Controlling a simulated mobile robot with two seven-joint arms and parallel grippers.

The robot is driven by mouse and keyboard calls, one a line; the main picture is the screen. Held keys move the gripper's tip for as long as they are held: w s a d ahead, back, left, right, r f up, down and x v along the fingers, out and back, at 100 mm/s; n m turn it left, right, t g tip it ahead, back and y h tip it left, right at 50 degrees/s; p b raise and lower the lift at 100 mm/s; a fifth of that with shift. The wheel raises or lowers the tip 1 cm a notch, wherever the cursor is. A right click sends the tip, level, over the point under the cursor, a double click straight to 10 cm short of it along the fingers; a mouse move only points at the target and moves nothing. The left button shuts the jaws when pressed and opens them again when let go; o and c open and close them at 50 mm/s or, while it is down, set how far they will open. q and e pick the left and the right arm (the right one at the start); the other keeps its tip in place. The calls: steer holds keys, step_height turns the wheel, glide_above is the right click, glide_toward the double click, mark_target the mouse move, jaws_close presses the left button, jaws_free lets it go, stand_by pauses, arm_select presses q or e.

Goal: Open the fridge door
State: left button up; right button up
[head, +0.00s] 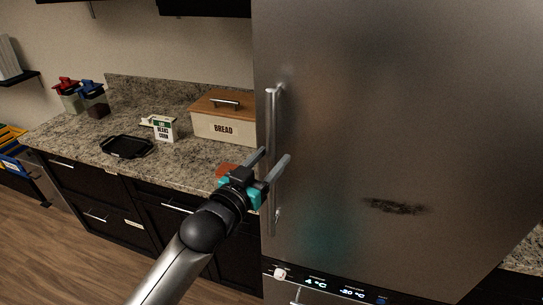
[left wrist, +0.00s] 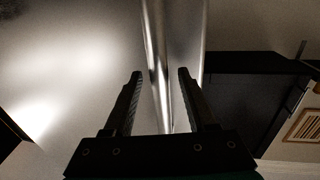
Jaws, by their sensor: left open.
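The fridge door (head: 400,120) is a tall brushed-steel panel filling the right half of the head view, and it looks shut. Its handle (head: 271,130) is a vertical steel bar along the door's left edge. My left gripper (head: 275,161) is open at the handle's lower half. In the left wrist view the handle (left wrist: 160,60) runs down between the two open fingers (left wrist: 160,75), with a gap showing on each side. I cannot tell exactly how deep the bar sits between them. My right gripper is not in view.
A granite counter (head: 75,138) to the left carries a bread box (head: 222,128), a small carton (head: 163,129), a black tray (head: 127,147) and lidded containers (head: 92,98). A display panel (head: 330,287) lies below the door. Wooden floor (head: 60,250) is clear at the lower left.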

arm_select(q)
steer(key=shift+w+d, duration=0.2)
steer(key=shift+w, duration=0.15)
jaws_close()
stand_by(0.3)
stand_by(1.0)
